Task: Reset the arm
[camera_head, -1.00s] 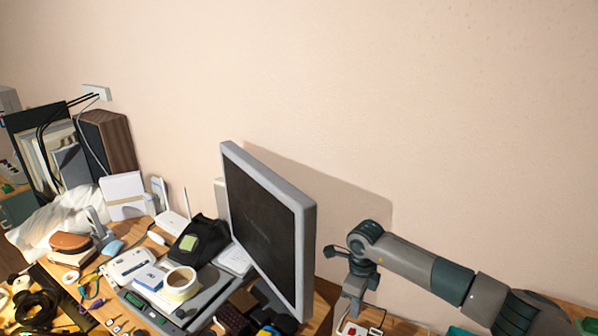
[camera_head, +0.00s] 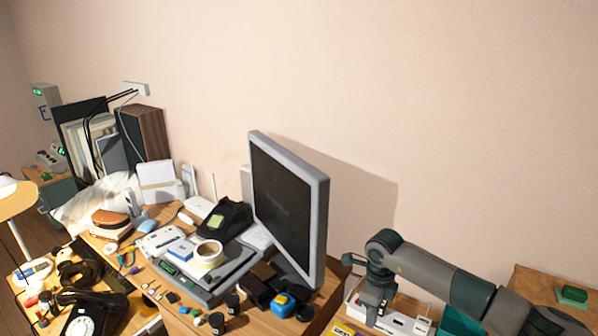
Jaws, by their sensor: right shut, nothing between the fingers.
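My right gripper (camera_head: 371,318) hangs down from my right arm at the lower right, shut and empty. It is in front of a white box-like item on the desk's right side; I cannot tell whether they touch. My left gripper is out of view. A black rotary dial phone (camera_head: 84,318) sits at the lower left, cut by the bottom edge. A black desk phone (camera_head: 229,217) stands left of the monitor.
A grey monitor (camera_head: 288,206) stands on the cluttered wooden desk left of my right arm. A tape roll (camera_head: 208,252), small jars and a blue tape measure (camera_head: 283,304) lie before it. A lamp (camera_head: 14,199) is at far left.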

